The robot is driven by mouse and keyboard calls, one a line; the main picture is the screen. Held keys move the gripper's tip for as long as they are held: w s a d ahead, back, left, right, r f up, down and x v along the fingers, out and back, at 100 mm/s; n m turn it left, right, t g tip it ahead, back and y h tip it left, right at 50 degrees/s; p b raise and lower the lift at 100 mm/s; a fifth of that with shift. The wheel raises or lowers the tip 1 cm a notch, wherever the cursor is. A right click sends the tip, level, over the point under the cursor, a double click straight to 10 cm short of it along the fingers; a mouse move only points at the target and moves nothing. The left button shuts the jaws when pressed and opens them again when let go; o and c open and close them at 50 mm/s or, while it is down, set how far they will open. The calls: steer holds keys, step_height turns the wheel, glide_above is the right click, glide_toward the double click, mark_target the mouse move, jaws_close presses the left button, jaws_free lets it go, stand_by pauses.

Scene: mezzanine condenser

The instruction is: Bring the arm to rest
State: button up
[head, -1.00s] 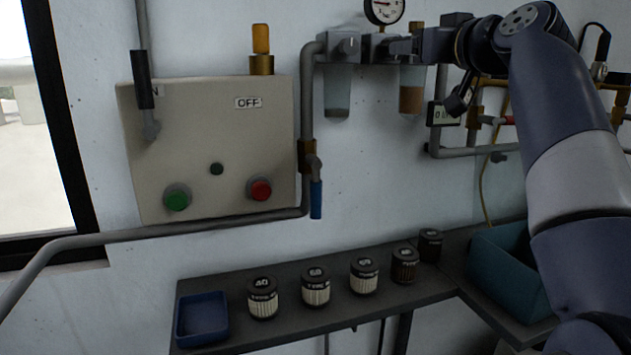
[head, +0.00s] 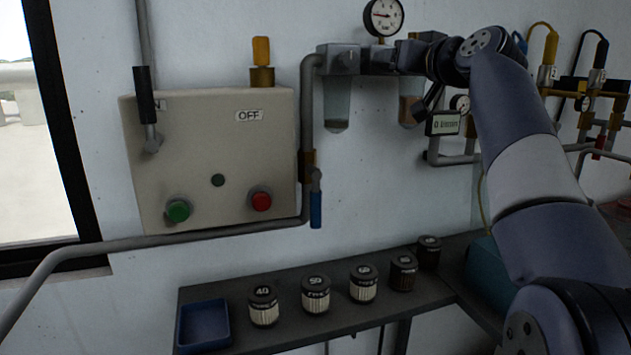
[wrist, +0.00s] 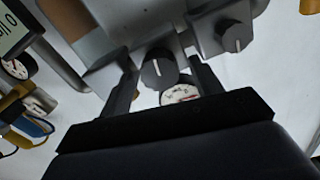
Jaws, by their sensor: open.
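My gripper (head: 408,58) is at the wall filter unit, at the upper middle of the head view. In the wrist view my gripper (wrist: 163,76) has its two dark fingers apart, with a round grey knob (wrist: 157,70) showing between them. No object is held. Whether the fingers touch the knob or the housing around it, I cannot tell. My arm reaches in from the right, bent at the elbow, with the forearm leading left to the wall. The filter unit (head: 338,60) has a clear bowl on the left and a brown-filled bowl (head: 409,98) partly behind the gripper.
A pressure gauge (head: 383,16) sits above the unit. A small display (head: 443,123) hangs below my wrist. A control box (head: 225,150) marked OFF is at left. A shelf (head: 290,334) below carries a blue tray (head: 204,324) and several filter cartridges (head: 316,294). Pipes fill the right.

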steer(key=m+p, duration=1.3)
steer(key=m, duration=0.9)
steer(key=shift+a+r, duration=0.1)
steer(key=shift+a, duration=0.1)
